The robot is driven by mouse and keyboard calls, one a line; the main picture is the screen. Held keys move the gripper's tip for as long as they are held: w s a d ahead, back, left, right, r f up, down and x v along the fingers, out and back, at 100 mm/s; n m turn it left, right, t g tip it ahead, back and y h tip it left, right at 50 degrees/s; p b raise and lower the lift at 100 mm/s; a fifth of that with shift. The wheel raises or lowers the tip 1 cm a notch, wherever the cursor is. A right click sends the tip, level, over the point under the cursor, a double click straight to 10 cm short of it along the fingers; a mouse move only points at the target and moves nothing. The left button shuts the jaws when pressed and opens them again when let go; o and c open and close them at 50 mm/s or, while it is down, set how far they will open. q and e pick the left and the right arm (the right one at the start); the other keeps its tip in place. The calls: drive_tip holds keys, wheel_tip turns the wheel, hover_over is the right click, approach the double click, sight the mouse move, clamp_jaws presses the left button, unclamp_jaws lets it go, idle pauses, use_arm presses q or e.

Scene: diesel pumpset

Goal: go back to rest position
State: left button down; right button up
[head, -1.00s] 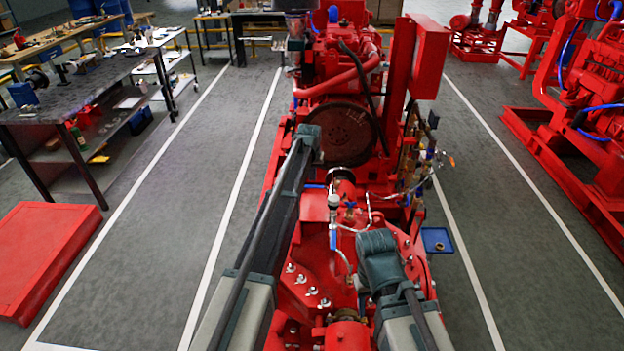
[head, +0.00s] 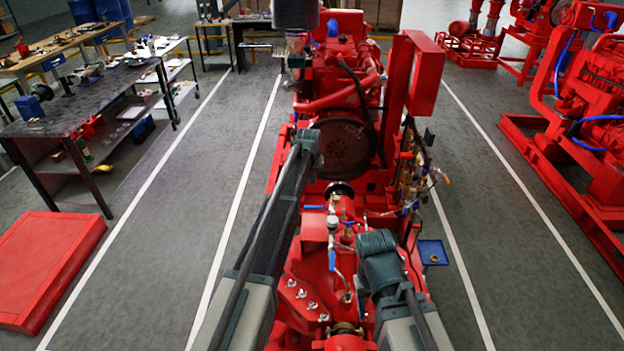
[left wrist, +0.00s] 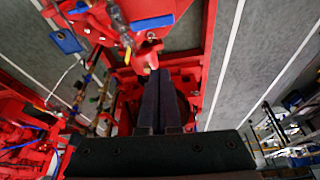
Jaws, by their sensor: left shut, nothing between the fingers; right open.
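The red diesel pumpset (head: 345,150) fills the middle of the head view. My left arm reaches up along its left side, with a dark joint in front of the flywheel. My left gripper (left wrist: 160,78) shows in the left wrist view with its two dark fingers together and nothing between them. Red pumpset parts lie beyond its tips; I cannot tell the gap.
A dark workbench (head: 60,120) with tools stands at the left. A red plate (head: 45,270) lies on the floor near it. A small blue tray (head: 432,252) is right of the pump. Another red engine (head: 575,130) stands far right. Floor lanes on both sides are clear.

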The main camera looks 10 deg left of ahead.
use_arm(q)
drive_tip(key=s+d+f+m+g+b, duration=0.1)
drive_tip(key=s+d+f+b, duration=0.2)
drive_tip(key=s, duration=1.1)
drive_tip(key=s+d+f+m+g+b, duration=0.1)
drive_tip(key=s+d+f+m+b, duration=0.1)
drive_tip(key=s, duration=1.3)
drive_tip(key=s+d+f+m+g+y+b, duration=0.1)
drive_tip(key=s+d+f+g+b, duration=0.1)
drive_tip(key=s, duration=1.3)
drive_tip(key=d+f+b, duration=0.1)
drive_tip(key=d+f, duration=0.1)
drive_tip(key=d, duration=0.1)
drive_tip(key=shift+d+f+b, duration=0.3)
drive_tip(key=shift+d+f, duration=0.05)
drive_tip(key=shift+f, duration=0.05)
